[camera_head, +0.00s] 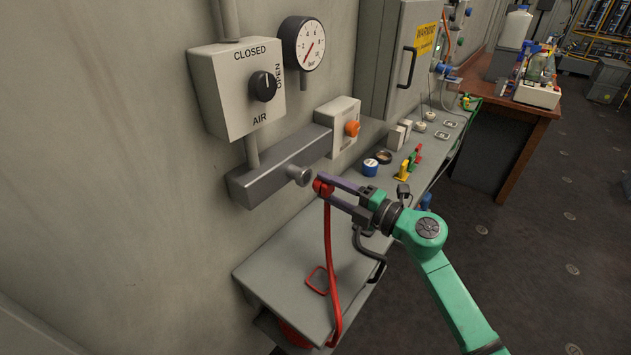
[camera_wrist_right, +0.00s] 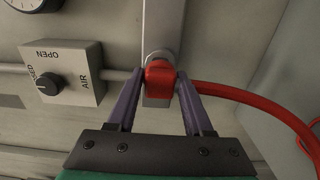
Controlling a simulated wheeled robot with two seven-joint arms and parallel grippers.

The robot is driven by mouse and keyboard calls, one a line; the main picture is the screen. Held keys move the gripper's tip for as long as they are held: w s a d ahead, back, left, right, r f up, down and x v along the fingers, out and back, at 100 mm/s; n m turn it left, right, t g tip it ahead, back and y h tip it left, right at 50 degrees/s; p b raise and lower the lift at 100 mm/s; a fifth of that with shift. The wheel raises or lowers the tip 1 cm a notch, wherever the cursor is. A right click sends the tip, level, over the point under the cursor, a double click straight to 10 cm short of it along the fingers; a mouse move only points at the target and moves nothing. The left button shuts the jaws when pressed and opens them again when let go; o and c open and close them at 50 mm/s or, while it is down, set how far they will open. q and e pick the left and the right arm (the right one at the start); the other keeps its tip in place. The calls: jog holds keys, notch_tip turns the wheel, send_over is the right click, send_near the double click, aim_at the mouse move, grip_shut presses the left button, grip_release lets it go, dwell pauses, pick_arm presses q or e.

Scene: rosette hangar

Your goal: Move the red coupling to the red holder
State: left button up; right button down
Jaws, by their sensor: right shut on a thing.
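The red coupling (camera_head: 323,187) is on the end of a red hose (camera_head: 328,250) that hangs down past the shelf's front edge. My right gripper (camera_head: 328,186) is shut on the coupling, just right of a metal nozzle (camera_head: 299,175) on the grey wall bar (camera_head: 270,178). In the right wrist view the coupling (camera_wrist_right: 160,73) sits between the purple fingers, in front of the nozzle; I cannot tell if they touch. A red square outline (camera_head: 317,280), perhaps the red holder, is on the shelf below. My left gripper is not in view.
An air valve box (camera_head: 238,88) with a black knob (camera_head: 263,86) and a gauge (camera_head: 303,43) are on the wall. A box with an orange knob (camera_head: 351,128) is right of the bar.

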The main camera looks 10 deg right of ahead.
aim_at(331, 190)
jog(key=shift+v, duration=1.8)
jog(key=shift+a, duration=0.1)
